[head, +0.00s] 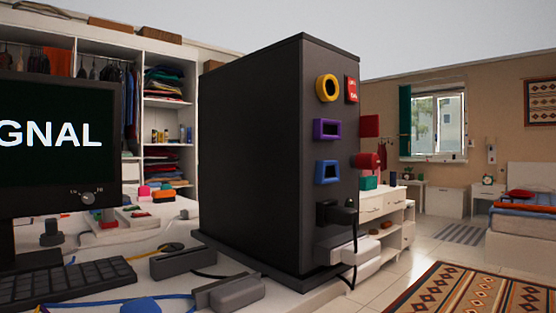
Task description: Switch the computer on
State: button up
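The computer (250,160) is a tall black tower standing upright on the desk in the middle of the head view. Its narrow right face carries a yellow round port (328,88), a purple port (327,129) and a blue port (327,172), all looking empty. A small red switch (351,89) with white lettering sits at the top right of that face. A black plug (338,213) with a cable is at the lower part. The monitor (60,135), cut off at the left, shows the letters "GNAL" on a dark screen. My gripper is not in view.
A keyboard (65,283) lies front left. Dark grey blocks (183,262) and loose cables lie before the tower. A pale block (347,252) sits at its foot. A wardrobe with clothes (165,85) stands behind. Open floor and a patterned rug (470,290) are to the right.

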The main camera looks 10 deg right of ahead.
aim_at(350, 82)
jog(key=k+l, duration=0.2)
jog(key=l, duration=0.2)
jog(key=k+l+z, duration=0.1)
jog(key=k+l, duration=0.35)
jog(key=l, duration=0.3)
jog(key=i+l, duration=0.1)
jog(key=l, duration=0.15)
